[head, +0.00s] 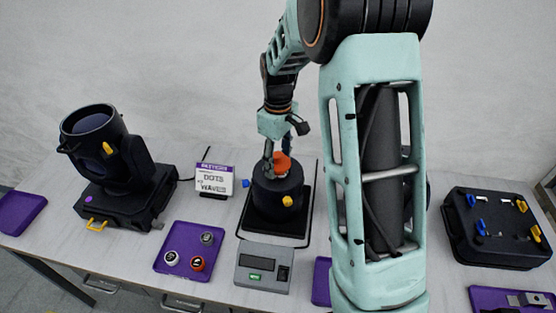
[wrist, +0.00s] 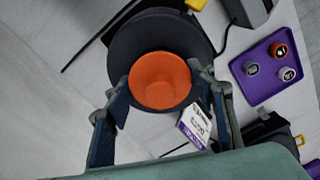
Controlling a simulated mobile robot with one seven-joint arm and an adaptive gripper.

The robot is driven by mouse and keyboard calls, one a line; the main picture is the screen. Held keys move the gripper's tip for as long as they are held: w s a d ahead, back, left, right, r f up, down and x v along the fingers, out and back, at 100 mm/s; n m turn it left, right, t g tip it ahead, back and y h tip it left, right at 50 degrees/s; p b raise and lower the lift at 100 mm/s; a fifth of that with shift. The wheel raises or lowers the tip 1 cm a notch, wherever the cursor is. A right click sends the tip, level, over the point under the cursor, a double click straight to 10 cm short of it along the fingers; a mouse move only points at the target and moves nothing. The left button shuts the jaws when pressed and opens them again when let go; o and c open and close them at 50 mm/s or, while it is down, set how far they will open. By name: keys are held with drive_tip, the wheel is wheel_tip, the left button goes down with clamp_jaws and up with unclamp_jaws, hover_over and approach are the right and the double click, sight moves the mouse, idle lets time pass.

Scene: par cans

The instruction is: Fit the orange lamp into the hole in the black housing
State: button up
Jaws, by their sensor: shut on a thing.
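The orange lamp (head: 282,164) shows at the top of the round black housing (head: 277,194). In the wrist view, the lamp (wrist: 160,82) is a round orange cup in front of the dark disc of the housing (wrist: 128,48). My gripper (head: 274,153) reaches down from above and is shut on the lamp. In the wrist view, the fingers of my gripper (wrist: 160,88) are on either side of it. The lamp covers the hole, so I cannot tell whether its lower end is inside the hole or just above it.
A grey box with a display (head: 263,266) stands in front of the housing. A purple tray (head: 164,264) with several small round parts lies to its left, near a sign (head: 213,181). A black spotlight (head: 103,146) stands at the left and a black case (head: 497,229) at the right.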

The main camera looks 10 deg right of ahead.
drive_tip(key=shift+f+b, duration=0.4)
drive_tip(key=shift+f, duration=0.25)
drive_tip(key=o, duration=1.4)
